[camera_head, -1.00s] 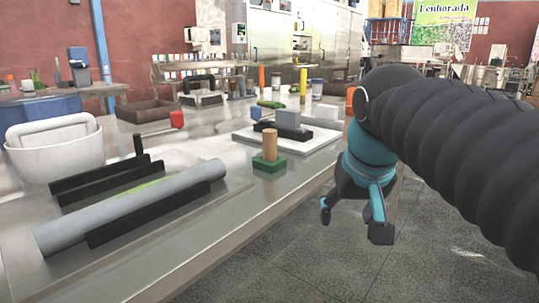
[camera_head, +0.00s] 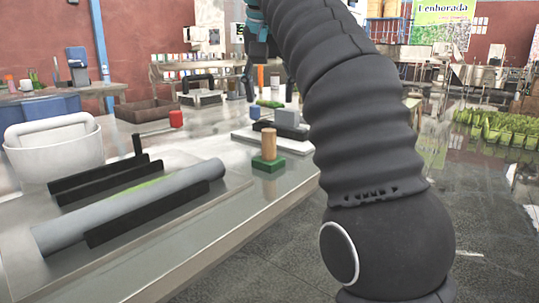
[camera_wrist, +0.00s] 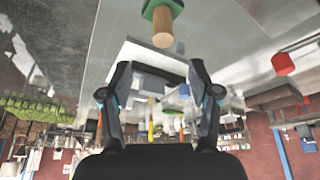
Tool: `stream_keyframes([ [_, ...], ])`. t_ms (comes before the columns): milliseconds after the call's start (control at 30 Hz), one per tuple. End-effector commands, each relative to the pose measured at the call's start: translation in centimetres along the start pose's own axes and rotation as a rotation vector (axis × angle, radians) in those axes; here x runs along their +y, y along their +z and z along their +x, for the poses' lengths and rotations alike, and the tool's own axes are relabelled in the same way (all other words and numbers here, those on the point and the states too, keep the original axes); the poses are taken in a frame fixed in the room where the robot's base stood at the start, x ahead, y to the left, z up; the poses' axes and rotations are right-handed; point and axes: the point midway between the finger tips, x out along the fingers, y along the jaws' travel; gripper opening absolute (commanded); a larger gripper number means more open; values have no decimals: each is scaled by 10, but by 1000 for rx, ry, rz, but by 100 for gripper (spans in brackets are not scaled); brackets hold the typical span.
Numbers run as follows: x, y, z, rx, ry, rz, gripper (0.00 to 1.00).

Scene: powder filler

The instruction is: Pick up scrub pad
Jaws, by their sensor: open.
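A green square block with an upright tan wooden cylinder on it looks most like the scrub pad (camera_head: 269,160). It stands near the front edge of the metal table in the head view. In the upside-down wrist view the same block (camera_wrist: 162,28) shows at the top centre, beyond and apart from the fingertips. My gripper (camera_wrist: 160,80) is open, with nothing between its two dark fingers. In the head view my gripper is raised over the far part of the table, partly hidden behind my arm.
A white platform (camera_head: 245,135) with grey and black blocks lies just behind the green block. A long grey tube (camera_head: 130,205) rests in black rails to the left, near a white basket (camera_head: 55,150). A red block (camera_head: 176,118) stands further back. Bare table lies around the green block.

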Motion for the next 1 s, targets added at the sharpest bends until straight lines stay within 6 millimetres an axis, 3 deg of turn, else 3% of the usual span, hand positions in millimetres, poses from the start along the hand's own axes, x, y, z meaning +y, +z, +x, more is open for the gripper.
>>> stream_keyframes([
  [233,-2,-1,11,-1,1,1,62],
  [800,-2,0,77,-1,0,2,62],
  [1000,-2,0,87,0,-1,2,62],
])
